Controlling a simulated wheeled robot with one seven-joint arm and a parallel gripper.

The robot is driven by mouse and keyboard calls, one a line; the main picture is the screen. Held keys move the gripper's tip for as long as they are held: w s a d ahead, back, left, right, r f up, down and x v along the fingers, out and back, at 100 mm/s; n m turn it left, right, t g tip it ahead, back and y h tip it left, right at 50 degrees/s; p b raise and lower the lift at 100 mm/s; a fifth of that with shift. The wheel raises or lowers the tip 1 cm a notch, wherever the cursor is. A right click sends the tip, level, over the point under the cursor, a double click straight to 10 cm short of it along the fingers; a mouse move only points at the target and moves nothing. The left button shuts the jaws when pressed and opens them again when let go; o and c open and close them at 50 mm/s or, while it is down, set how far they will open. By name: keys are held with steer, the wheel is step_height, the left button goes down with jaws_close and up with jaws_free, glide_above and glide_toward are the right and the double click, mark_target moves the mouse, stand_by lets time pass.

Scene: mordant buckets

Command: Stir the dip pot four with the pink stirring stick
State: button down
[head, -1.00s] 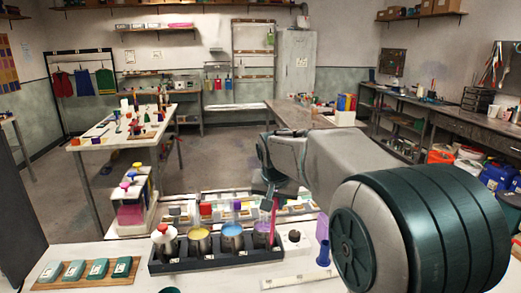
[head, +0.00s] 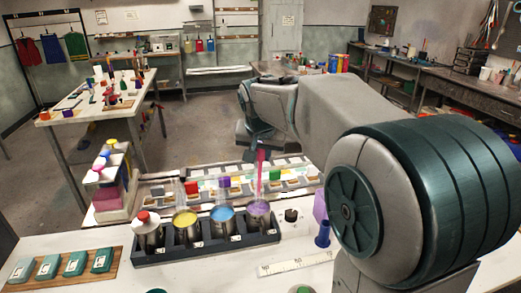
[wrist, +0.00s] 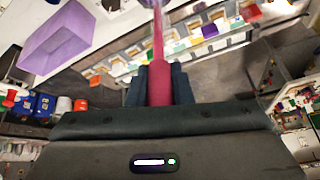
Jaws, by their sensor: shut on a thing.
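The pink stirring stick (head: 261,167) stands nearly upright in my gripper (head: 262,143), which is shut on its upper part. In the wrist view the stick (wrist: 158,75) runs out from between the dark fingers (wrist: 159,88). The black rack (head: 205,247) holds a row of metal pots. The rightmost is a pot with purple liquid (head: 258,209), and the stick's lower end is directly above or at its mouth. I cannot tell whether the tip is in the liquid.
A dark blue bottle-shaped thing (head: 322,236) and a purple block (head: 320,205) stand right of the rack. A white ruler-like strip (head: 295,264) lies in front. A wooden board with green blocks (head: 62,267) is at left. A long tray of coloured items (head: 210,185) lies behind.

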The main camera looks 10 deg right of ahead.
mark_target(260, 182)
steer(key=shift+s+f+b, duration=0.15)
steer(key=shift+f+b, duration=0.15)
steer(key=shift+f, duration=0.35)
step_height(260, 182, down, 4)
steer(key=b, duration=0.3)
steer(key=shift+f, duration=0.1)
steer(key=shift+w+f+b, duration=0.25)
steer(key=shift+f+b, duration=0.65)
steer(key=shift+f, duration=0.15)
steer(key=shift+w+f+b, duration=0.25)
steer(key=shift+f+b, duration=0.6)
steer(key=shift+f, duration=0.2)
steer(key=shift+s, duration=0.15)
